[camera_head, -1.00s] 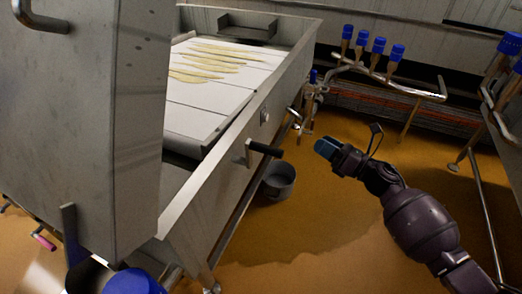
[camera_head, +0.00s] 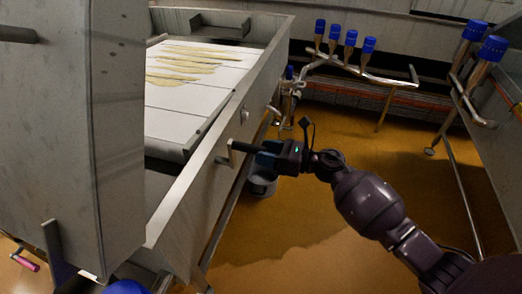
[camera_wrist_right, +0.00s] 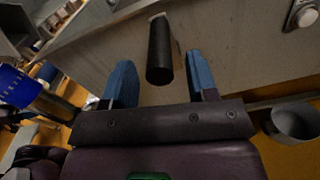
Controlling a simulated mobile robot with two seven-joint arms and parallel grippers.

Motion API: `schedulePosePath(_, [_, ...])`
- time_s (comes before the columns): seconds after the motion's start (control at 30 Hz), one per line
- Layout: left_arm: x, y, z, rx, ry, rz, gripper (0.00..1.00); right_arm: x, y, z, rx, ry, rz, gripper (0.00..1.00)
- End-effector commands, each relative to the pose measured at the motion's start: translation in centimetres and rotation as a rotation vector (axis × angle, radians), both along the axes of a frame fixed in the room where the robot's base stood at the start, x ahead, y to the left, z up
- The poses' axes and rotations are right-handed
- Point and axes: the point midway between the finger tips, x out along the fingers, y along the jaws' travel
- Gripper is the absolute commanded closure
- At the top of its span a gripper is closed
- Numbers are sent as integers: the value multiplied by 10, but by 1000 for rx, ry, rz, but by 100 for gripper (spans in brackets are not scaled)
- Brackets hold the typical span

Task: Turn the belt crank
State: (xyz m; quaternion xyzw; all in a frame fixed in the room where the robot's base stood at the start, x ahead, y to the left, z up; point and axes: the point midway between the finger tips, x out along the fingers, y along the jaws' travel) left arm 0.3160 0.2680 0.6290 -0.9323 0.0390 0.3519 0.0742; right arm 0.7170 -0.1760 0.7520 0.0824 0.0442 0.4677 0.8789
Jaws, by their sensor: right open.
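The belt crank (camera_head: 243,147) sticks out from the right side wall of the steel belt trough, with a dark cylindrical handle. My right gripper (camera_head: 262,158) is at the outer end of this handle. In the right wrist view the black handle (camera_wrist_right: 159,52) points toward the gripper (camera_wrist_right: 163,88), lying between the two blue fingers. The fingers are open, with a gap on each side of the handle. The belt (camera_head: 180,124) is white and carries several pale yellow strips. My left gripper is not clearly seen.
A grey bucket (camera_head: 262,187) stands on the wet orange floor below the crank; it also shows in the right wrist view (camera_wrist_right: 296,122). Pipes with blue-capped valves (camera_head: 350,38) run along the back and right. A large steel housing (camera_head: 70,130) fills the left.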

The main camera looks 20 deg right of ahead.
Motion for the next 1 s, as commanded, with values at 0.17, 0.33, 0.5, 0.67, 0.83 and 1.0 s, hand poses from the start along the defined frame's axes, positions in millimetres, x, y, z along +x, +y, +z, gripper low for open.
schedulePosePath(0.17, [1,0,0,2,-4,-2,52,7,11,0,1,1,0,47])
schedulePosePath(0.33, [2,0,1,3,-7,-3,52,9,14,0,1,1,0,47])
schedulePosePath(0.5, [2,0,2,4,-7,-3,52,9,14,0,1,1,0,47])
schedulePosePath(0.67, [2,1,2,4,-7,-3,52,9,14,0,1,1,0,70])
schedulePosePath(0.83, [2,1,2,4,-7,-3,52,9,13,0,1,1,0,96])
schedulePosePath(1.0, [2,1,1,4,-5,-3,52,9,13,0,1,1,0,100])
